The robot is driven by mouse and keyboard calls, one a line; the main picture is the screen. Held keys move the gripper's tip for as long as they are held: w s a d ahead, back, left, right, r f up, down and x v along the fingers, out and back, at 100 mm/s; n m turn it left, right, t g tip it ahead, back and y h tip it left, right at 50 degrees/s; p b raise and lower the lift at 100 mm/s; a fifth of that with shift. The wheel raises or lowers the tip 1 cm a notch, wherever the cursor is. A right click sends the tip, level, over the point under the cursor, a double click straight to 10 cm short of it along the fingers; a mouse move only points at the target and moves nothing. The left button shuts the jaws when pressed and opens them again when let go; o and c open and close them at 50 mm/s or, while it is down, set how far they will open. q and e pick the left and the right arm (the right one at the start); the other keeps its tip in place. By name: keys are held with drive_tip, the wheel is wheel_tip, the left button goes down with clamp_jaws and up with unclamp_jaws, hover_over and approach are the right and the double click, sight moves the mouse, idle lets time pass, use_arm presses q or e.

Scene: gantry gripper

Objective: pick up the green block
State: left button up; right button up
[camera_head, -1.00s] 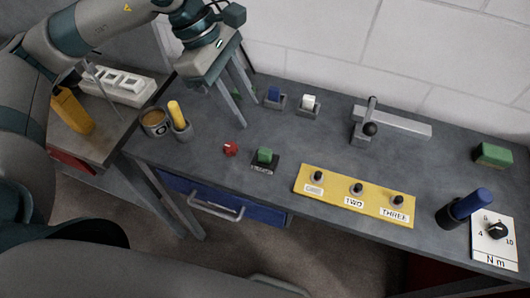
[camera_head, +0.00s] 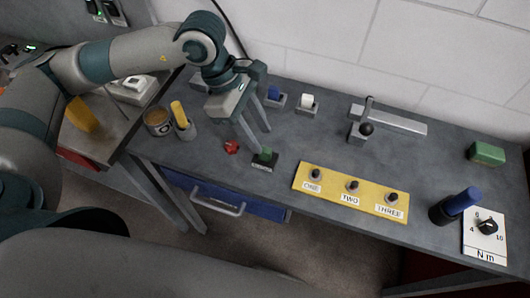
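A green block (camera_head: 486,153) lies on the grey bench at the far right, near the back edge. A smaller green piece (camera_head: 265,154) sits on a dark labelled base (camera_head: 262,167) near the bench's front edge. My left gripper (camera_head: 262,138) points down just above and behind this smaller green piece, its two fingers apart with nothing seen between them. One fingertip overlaps the small piece's upper edge in the picture; I cannot tell whether they touch. My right gripper is not in view.
A red knob (camera_head: 232,146) lies left of the green piece. A yellow panel (camera_head: 350,192) with three switches is to the right. Blue (camera_head: 274,92) and white (camera_head: 307,100) pieces in holders, a lever (camera_head: 367,128) and a blue-handled tool (camera_head: 460,201) stand around.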

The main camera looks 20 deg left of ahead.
sight(265, 155)
use_arm(q)
drive_tip(key=shift+d+f+p, duration=0.1)
drive_tip(key=shift+f+p, duration=0.45)
drive_tip(key=shift+p, duration=0.05)
drive_tip(key=x, duration=0.1)
drive_tip(key=p+x, duration=0.1)
drive_tip(key=x, duration=0.1)
drive_tip(key=shift+a+p, duration=0.25)
drive_tip(key=shift+p, duration=0.05)
drive_tip(key=shift+d+f, duration=0.2)
drive_tip(key=shift+f, duration=0.3)
clamp_jaws()
